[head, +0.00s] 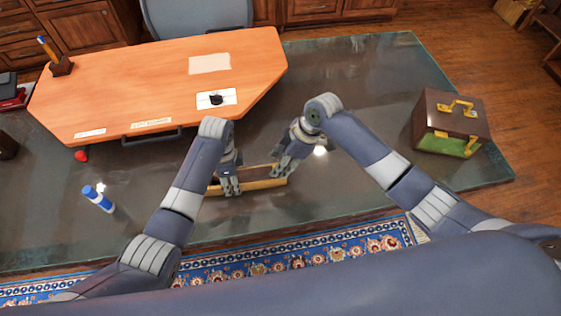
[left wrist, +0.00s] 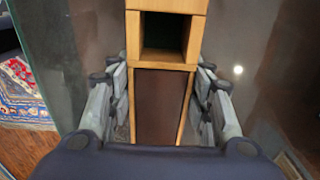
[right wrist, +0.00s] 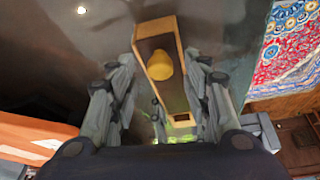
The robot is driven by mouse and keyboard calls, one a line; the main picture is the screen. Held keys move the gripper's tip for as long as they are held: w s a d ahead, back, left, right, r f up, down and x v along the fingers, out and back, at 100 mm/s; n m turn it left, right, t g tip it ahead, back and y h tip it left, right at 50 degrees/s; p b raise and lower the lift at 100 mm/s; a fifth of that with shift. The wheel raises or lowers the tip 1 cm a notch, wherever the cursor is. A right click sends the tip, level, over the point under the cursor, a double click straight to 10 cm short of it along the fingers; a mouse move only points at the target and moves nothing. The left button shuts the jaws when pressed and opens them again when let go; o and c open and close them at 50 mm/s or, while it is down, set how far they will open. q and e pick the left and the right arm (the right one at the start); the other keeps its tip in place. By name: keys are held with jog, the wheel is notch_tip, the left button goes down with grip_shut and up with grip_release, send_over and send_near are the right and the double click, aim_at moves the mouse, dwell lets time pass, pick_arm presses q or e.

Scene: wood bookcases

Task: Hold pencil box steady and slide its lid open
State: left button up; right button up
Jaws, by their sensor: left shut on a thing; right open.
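The pencil box (head: 262,184) is a long, narrow light-wood box lying on the glass tabletop, partly hidden by my grippers in the head view. My left gripper (head: 231,187) is shut across its sides, toward its left end; the left wrist view shows the box body (left wrist: 165,67) between the fingers. A dark brown panel (left wrist: 160,108), seemingly the lid, lies inside the rim, with a dark square opening beyond it. A round yellow knob (right wrist: 160,65) stands on the brown panel. My right gripper (head: 284,167) is open above the right part, fingers apart either side of the knob.
An orange wooden desk pad or board (head: 160,85) with labels lies behind the box. A blue-and-white cylinder (head: 98,199) lies to the left, near a red ball (head: 81,155). A brown case with yellow handles (head: 450,122) stands at right. The glass around the box is mostly clear.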

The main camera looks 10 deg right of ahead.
jog(key=shift+a+f, duration=0.15)
jog(key=shift+f, duration=0.3)
jog(key=shift+c, duration=0.4)
grip_shut()
pick_arm(q)
jog(key=shift+a, duration=0.1)
pick_arm(e)
jog(key=d, duration=1.3)
jog(key=shift+d, duration=0.25)
jog(key=shift+o, duration=0.4)
grip_release()
jog(key=shift+a, duration=0.1)
